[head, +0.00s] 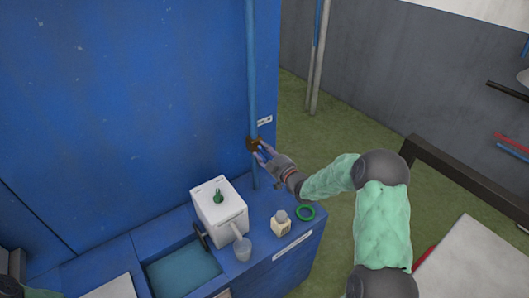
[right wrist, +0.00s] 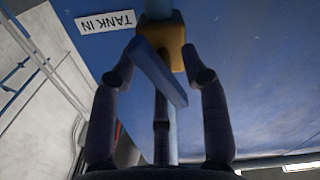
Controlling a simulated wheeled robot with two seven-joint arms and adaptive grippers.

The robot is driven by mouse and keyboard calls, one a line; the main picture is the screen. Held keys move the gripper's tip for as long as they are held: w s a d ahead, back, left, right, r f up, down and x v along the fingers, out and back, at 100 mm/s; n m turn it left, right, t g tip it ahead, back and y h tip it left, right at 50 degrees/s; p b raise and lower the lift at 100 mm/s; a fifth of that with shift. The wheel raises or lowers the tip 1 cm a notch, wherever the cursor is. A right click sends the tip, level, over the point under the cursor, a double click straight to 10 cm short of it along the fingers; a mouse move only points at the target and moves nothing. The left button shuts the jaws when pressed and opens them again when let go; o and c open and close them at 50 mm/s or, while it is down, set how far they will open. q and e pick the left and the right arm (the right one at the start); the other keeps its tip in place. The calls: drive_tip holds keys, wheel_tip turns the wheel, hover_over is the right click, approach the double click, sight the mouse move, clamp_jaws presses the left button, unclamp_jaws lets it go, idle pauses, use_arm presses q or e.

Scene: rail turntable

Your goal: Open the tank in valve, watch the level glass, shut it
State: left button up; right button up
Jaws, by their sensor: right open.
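The tank in valve has a brass body (head: 252,144) on the vertical light blue pipe (head: 251,70) against the blue wall. In the right wrist view the brass body (right wrist: 172,50) and blue lever (right wrist: 160,72) are close, the lever slanting across the pipe. A "TANK IN" label (right wrist: 108,20) is beside it, upside down in that view. My right gripper (head: 267,154) is at the valve. In the right wrist view its fingers (right wrist: 163,78) are apart, on either side of the lever; contact cannot be told. I cannot clearly make out the level glass. My left gripper is not in view.
A teal basin (head: 183,270) is to the left. A dark rail (head: 470,180) is at right.

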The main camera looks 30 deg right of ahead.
drive_tip(key=shift+c, duration=0.3)
clamp_jaws()
drive_tip(key=shift+f+m+b, duration=0.1)
drive_tip(key=shift+m+b, duration=0.6)
drive_tip(key=shift+m, duration=0.5)
drive_tip(key=shift+d+m+b, duration=0.1)
drive_tip(key=shift+m+b, duration=0.2)
drive_tip(key=shift+m, duration=1.2)
drive_tip(key=shift+o, duration=0.3)
unclamp_jaws()
